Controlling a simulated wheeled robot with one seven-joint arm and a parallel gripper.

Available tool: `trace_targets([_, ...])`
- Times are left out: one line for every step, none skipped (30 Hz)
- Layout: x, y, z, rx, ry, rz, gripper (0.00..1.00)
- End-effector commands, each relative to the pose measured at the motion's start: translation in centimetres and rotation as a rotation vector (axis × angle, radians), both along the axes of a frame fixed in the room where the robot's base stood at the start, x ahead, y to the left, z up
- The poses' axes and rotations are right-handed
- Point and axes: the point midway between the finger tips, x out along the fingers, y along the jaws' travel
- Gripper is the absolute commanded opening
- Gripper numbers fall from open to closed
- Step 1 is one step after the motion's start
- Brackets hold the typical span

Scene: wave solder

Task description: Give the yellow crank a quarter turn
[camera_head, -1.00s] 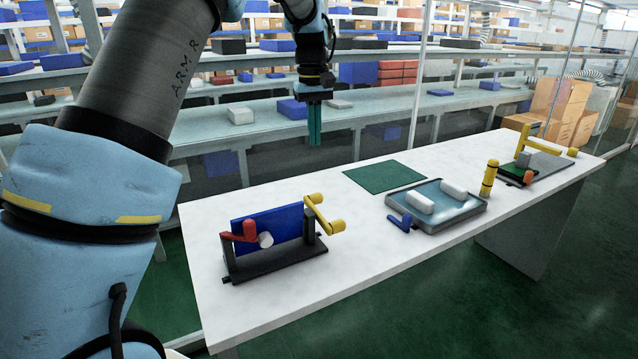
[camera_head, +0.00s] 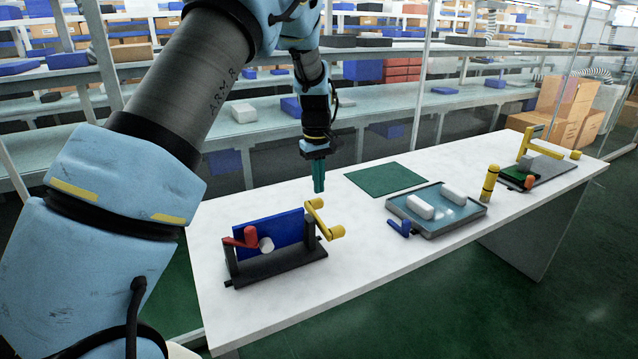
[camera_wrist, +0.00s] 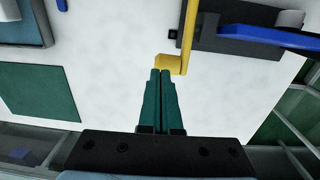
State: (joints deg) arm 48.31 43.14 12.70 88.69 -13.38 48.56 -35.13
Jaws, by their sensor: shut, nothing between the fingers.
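The yellow crank (camera_head: 319,214) is on the right end of a dark fixture (camera_head: 280,264) with an upright blue panel (camera_head: 276,233). Its handle knob points right, toward the front. In the wrist view the crank (camera_wrist: 185,42) shows at top centre, with its near end just beyond my fingertips. My gripper (camera_head: 319,187) is shut and empty, pointing down, above and slightly behind the crank in the head view. In the wrist view my gripper's green fingers (camera_wrist: 161,74) are together and appear close to the crank's end; I cannot tell whether they touch.
A red handle (camera_head: 247,237) is at the fixture's left. A green mat (camera_head: 385,178) lies behind. A tray (camera_head: 463,223) with white pieces, a small blue handle (camera_head: 401,228) and a yellow cylinder (camera_head: 490,182) stand right. Another yellow-armed fixture (camera_head: 545,151) is at the far right.

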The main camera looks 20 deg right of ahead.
Motion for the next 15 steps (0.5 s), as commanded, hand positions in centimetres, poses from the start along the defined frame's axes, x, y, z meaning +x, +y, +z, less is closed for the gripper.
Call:
trace_targets([0.0, 0.0, -0.4, 0.002, 0.001, 0.001, 0.0])
trace_targets([0.0, 0.0, -0.6, 0.002, 0.001, 0.001, 0.0])
trace_targets([0.0, 0.0, -0.9, 0.001, 0.001, 0.001, 0.0])
trace_targets([0.0, 0.0, -1.1, 0.001, 0.001, 0.001, 0.0])
trace_targets([0.0, 0.0, -1.3, 0.001, 0.001, 0.001, 0.0])
trace_targets([0.0, 0.0, -1.4, 0.0, 0.0, 0.001, 0.0])
trace_targets([0.0, 0.0, -1.5, 0.0, 0.0, 0.001, 0.0])
trace_targets([0.0, 0.0, -1.6, 0.0, 0.0, 0.001, 0.0])
trace_targets([0.0, 0.0, -1.6, 0.0, 0.0, 0.0, 0.0])
trace_targets([0.0, 0.0, -1.6, 0.0, 0.0, 0.0, 0.0])
trace_targets([0.0, 0.0, -1.6, 0.0, 0.0, 0.0, 0.0])
trace_targets([0.0, 0.0, -1.6, 0.0, 0.0, 0.0, 0.0])
trace_targets([0.0, 0.0, -1.6, 0.0, 0.0, 0.0, 0.0])
trace_targets([0.0, 0.0, -1.6, 0.0, 0.0, 0.0, 0.0])
trace_targets([0.0, 0.0, -1.6, 0.0, 0.0, 0.0, 0.0])
